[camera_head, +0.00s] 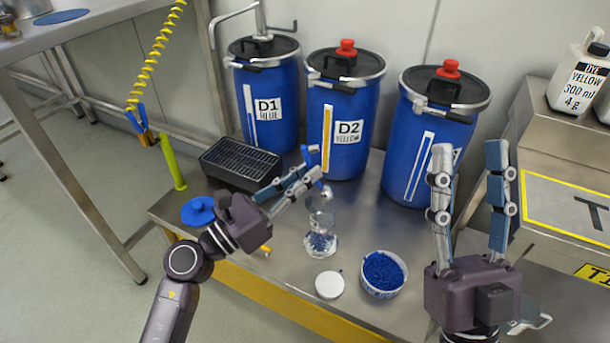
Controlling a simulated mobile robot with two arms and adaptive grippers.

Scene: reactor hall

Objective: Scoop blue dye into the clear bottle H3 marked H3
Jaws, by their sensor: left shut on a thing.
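A clear bottle (322,217) stands upright on the steel table, with blue and white material at its bottom. Its H3 mark is not readable. A white tub of blue dye (383,273) stands to its right. My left gripper (315,165) is at the bottle's top, shut on what seems to be a small scoop (326,192). The scoop is mostly hidden; I cannot tell whether it touches the bottle or carries dye. My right gripper (496,160) is open and empty, fingers pointing up, right of the tub.
A white round lid (329,285) lies in front of the bottle. Blue drums D1 (272,95), D2 (342,120) and a third (425,150) stand behind. A black grated box (240,163) and a blue lid (198,211) are at left. A yellow-framed panel (565,206) is at right.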

